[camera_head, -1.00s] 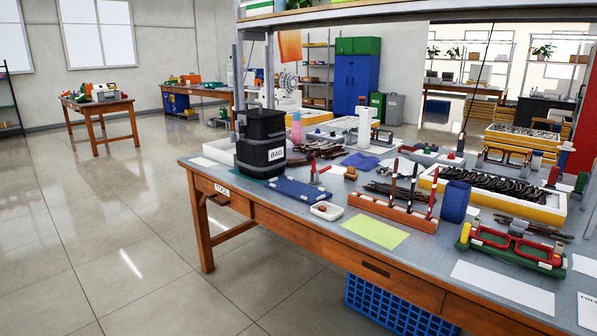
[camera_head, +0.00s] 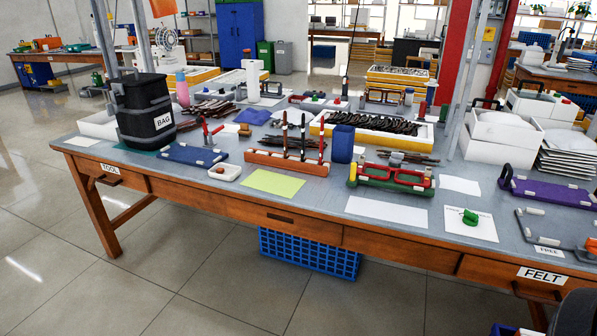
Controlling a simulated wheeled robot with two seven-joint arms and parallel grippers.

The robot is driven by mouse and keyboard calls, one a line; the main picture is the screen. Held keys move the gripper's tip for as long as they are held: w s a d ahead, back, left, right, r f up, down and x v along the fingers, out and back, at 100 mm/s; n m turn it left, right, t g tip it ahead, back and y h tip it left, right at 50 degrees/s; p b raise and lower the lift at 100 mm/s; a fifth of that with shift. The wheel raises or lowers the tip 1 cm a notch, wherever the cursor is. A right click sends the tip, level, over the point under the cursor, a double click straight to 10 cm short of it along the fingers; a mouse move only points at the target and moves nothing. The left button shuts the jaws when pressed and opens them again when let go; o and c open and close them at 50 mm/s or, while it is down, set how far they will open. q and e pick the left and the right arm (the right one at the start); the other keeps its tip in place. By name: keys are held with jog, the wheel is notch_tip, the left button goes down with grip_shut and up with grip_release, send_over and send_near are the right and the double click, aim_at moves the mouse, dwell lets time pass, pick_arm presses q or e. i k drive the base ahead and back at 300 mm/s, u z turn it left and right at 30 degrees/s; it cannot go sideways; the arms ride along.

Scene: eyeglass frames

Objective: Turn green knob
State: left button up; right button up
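A small round green part (camera_head: 470,216), which looks like a green knob, sits on a white sheet (camera_head: 455,230) near the front edge of the workbench, right of centre. A green fixture (camera_head: 388,189) holding a red eyeglass frame (camera_head: 402,173) lies left of it, with a yellow end piece at its left. Neither of my grippers shows in the head view.
The workbench (camera_head: 330,205) carries a black BAG bin (camera_head: 145,115), a yellow-green sheet (camera_head: 273,183), a tool rack (camera_head: 287,163), a blue cup (camera_head: 343,143) and a purple tray (camera_head: 550,192). A blue crate (camera_head: 308,252) stands below. Open floor lies in front.

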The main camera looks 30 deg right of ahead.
aim_at(470, 218)
jog(key=u, duration=1.25)
jog(key=i, duration=1.6)
jog(key=z, duration=3.6)
